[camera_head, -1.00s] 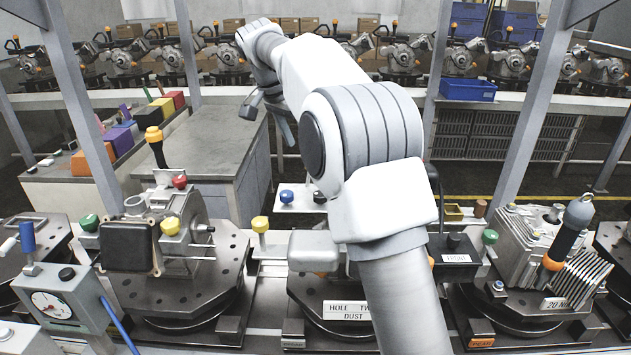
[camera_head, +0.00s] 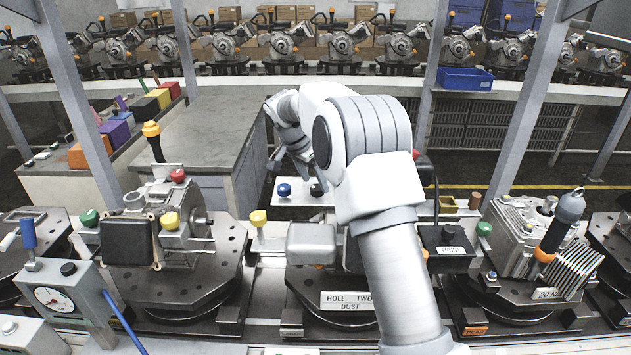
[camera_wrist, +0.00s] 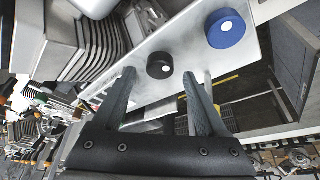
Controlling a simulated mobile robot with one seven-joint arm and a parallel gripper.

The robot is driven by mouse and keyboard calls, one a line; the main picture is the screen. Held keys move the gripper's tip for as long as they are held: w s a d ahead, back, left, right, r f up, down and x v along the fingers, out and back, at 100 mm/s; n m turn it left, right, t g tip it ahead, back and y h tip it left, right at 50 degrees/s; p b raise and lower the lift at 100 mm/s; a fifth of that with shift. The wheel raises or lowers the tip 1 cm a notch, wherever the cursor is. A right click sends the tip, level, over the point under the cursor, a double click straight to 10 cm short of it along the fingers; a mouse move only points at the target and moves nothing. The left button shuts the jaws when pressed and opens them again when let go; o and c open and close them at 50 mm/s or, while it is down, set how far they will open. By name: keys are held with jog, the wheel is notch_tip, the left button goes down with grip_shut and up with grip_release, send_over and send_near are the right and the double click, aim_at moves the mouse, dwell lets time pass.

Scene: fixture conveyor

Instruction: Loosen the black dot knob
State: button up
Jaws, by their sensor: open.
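In the head view the black knob (camera_head: 317,188) is partly hidden by my gripper and arm. My gripper (camera_wrist: 159,73) is open, its two fingers reaching toward the plate on either side of the knob. I cannot tell how deep the fingertips are relative to it. In the head view my gripper (camera_head: 298,172) is above the plate.
A blue knob (camera_wrist: 227,28) with a white dot stands on the same plate close to the black one, and also shows in the head view (camera_head: 284,190). Yellow (camera_head: 258,217) and green (camera_head: 484,230) knobs stand nearby. A grey worktop (camera_head: 205,110) lies behind left.

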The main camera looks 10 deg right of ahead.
jog(key=shift+x, duration=1.05)
grip_shut()
